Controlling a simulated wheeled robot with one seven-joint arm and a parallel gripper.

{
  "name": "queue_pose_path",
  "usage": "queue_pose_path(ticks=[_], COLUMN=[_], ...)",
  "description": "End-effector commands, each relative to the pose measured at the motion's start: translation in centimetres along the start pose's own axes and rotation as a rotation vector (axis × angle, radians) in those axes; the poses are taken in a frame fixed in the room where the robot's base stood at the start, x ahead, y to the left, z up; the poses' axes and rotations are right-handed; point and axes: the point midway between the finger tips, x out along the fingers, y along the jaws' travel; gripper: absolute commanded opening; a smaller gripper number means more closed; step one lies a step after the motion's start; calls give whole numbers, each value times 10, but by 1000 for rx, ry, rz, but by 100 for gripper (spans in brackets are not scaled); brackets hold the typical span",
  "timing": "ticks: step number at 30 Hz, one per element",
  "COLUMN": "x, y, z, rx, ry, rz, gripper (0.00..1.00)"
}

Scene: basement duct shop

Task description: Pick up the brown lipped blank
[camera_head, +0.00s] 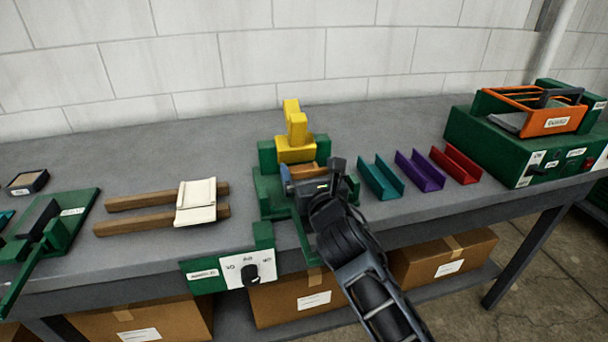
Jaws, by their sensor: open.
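A brown piece (303,171), which looks like the brown lipped blank, sits in the green bench machine (267,190), just below its yellow top part (296,148). Only its upper strip shows; my gripper hides the rest, including any lip. My gripper (318,187) is over the machine, right in front of the brown piece. The jaws are open, but the fingertips are hard to make out. I cannot tell whether they touch the piece.
Teal (380,178), purple (419,171) and red (456,164) channels lie right of the machine. A cream piece (196,203) rests on two wooden rails (135,227) at left. A dial panel (235,272) hangs at the front edge.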

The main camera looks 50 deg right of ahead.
Motion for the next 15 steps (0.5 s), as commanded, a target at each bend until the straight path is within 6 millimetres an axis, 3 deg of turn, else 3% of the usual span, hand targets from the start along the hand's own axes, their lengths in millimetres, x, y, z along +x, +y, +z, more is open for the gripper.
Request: queue_pose_path(ticks=[5, 15], x=[0, 0], y=[0, 0], z=[0, 0], rx=[0, 0], ry=[0, 1], rz=[0, 0], gripper=[100, 68])
